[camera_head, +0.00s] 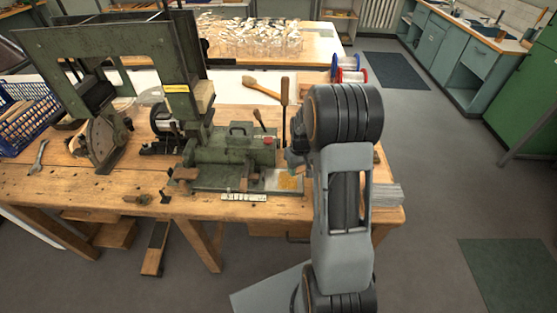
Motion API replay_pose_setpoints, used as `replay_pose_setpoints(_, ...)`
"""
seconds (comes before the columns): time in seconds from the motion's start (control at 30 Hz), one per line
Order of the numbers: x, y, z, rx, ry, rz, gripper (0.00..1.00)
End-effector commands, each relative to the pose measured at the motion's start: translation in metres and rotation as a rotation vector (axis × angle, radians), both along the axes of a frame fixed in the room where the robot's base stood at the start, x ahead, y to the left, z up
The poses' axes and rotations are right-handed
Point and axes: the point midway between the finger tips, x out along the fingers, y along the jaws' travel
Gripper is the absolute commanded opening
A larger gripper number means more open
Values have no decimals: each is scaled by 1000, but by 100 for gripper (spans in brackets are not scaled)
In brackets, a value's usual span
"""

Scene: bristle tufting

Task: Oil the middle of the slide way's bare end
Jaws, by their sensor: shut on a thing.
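The green tufting machine (235,148) stands on the wooden workbench. The slide way's bare end (270,182) is a pale metal strip at the machine's front right, with a yellowish-orange patch on it. My gripper (296,158) is just above and behind the right part of that bare end, mostly hidden by my own arm. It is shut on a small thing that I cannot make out. I cannot tell whether that thing touches the slide way.
Two wooden-handled levers (284,92) rise near my gripper. A brush (262,87) lies behind the machine. Spools (347,70) stand at the back right, a blue crate (22,108) at the left. A pale scale strip (244,197) lies along the machine's front. Open floor lies to the right.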

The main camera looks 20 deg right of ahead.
Motion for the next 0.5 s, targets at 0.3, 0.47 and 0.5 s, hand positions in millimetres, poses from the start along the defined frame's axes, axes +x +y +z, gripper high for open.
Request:
replay_pose_setpoints(0.3,1,0,32,-1,-2,0,28)
replay_pose_setpoints(0.47,0,0,40,-1,-2,0,28)
replay_pose_setpoints(0.5,0,0,41,0,-2,0,28)
